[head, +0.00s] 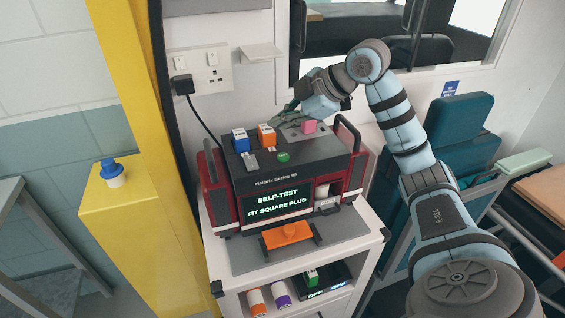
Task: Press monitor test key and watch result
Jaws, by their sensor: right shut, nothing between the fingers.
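The monitor (216,208) is a dark red and black unit standing on a white cart. Its screen (273,203) reads "SELF-TEST" and "FIT SQUARE PLUG" in green letters. My left gripper is out of view.
A yellow post (133,95) and a yellow pedestal with a blue-topped knob (110,172) stand left. Teal seats (458,135) are right.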

